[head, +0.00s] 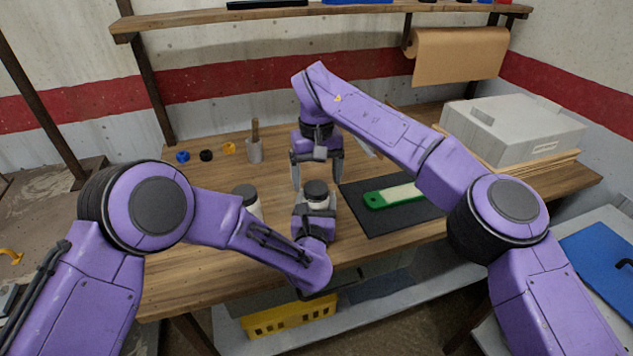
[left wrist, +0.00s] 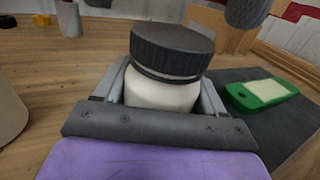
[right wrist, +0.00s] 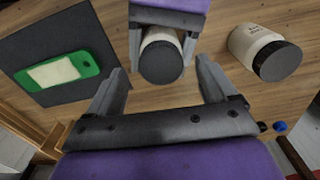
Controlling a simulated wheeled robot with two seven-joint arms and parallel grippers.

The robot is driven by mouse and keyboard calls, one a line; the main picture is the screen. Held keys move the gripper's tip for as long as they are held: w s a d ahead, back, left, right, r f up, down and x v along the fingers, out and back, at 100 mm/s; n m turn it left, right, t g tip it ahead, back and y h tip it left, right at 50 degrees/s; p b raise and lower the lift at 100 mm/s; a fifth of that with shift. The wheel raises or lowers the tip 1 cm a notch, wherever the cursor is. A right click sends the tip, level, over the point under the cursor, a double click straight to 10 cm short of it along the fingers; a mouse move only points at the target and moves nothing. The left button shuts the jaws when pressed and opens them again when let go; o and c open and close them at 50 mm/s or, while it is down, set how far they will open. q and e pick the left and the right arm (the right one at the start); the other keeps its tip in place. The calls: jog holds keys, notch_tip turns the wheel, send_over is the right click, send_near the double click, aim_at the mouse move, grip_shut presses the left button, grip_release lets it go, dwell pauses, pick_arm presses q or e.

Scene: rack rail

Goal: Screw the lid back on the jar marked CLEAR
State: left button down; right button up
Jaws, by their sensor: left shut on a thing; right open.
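My left gripper (head: 316,206) is shut on a white jar (left wrist: 160,95), which stands upright between its fingers. A dark ribbed lid (left wrist: 172,50) sits on top of this jar, with a thin pale ring under its edge. I cannot see this jar's label. My right gripper (right wrist: 160,65) is open and empty, pointing down, with its fingers apart on either side of the held jar and its lid in the right wrist view; I cannot tell the height gap. A second white jar (right wrist: 252,42) with a dark lid stands to the left in the head view; its label is too small to read.
A green case (head: 394,195) lies on a dark mat (head: 365,219) to the right. A grey cup (head: 254,152) with a brown handle in it and small blue, black and yellow pieces (head: 206,155) stand at the back left. A grey box (head: 512,130) is at the right.

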jog(key=shift+r, duration=1.1)
